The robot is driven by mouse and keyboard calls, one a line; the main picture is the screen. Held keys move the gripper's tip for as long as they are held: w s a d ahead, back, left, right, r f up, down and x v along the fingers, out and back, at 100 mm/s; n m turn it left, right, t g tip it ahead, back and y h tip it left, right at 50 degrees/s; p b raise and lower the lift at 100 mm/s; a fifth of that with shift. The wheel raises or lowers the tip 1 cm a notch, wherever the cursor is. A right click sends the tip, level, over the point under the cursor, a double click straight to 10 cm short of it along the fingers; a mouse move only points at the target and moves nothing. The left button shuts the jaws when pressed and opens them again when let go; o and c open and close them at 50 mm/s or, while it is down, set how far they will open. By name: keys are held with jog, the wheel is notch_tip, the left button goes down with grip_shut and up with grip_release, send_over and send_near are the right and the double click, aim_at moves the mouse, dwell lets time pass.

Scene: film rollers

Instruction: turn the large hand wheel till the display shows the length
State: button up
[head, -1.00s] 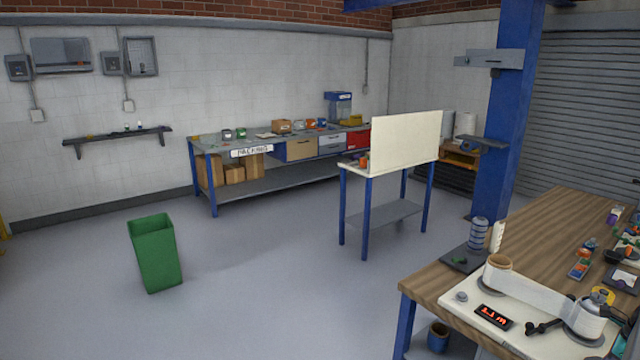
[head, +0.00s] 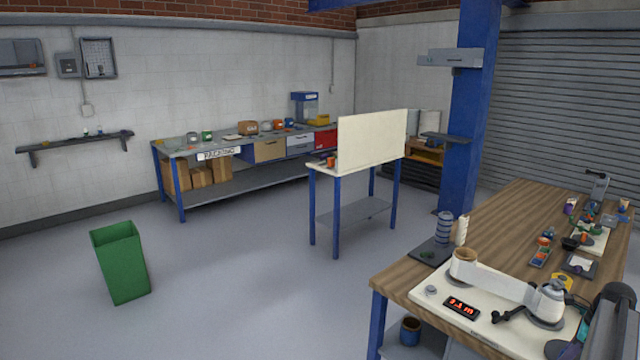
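The film roller unit sits on a cream base plate (head: 478,338) at the near end of the wooden bench. A display (head: 461,308) on the plate shows red digits, perhaps 3.1 m, too small to read surely. A white film strip (head: 503,283) runs from a roll on a brown core (head: 463,256) to a second roll (head: 547,304) on a grey disc. A small black crank-like handle (head: 508,315) lies beside the second roll. I cannot make out which part is the large hand wheel. A dark part, likely my arm, fills the lower right corner; my gripper's fingers do not show.
The wooden bench (head: 480,225) carries several small items towards its far end. A blue pillar (head: 470,120) stands behind it. A small table with a cream panel (head: 372,140) and a green bin (head: 120,262) stand left. Grey floor between them is clear.

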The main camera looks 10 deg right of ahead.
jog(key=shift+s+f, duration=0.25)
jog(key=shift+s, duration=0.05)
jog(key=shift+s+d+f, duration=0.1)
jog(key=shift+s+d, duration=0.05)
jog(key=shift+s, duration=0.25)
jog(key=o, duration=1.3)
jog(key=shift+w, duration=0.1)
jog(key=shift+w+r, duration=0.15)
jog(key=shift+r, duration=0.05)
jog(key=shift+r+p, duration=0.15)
jog(key=shift+p, duration=0.15)
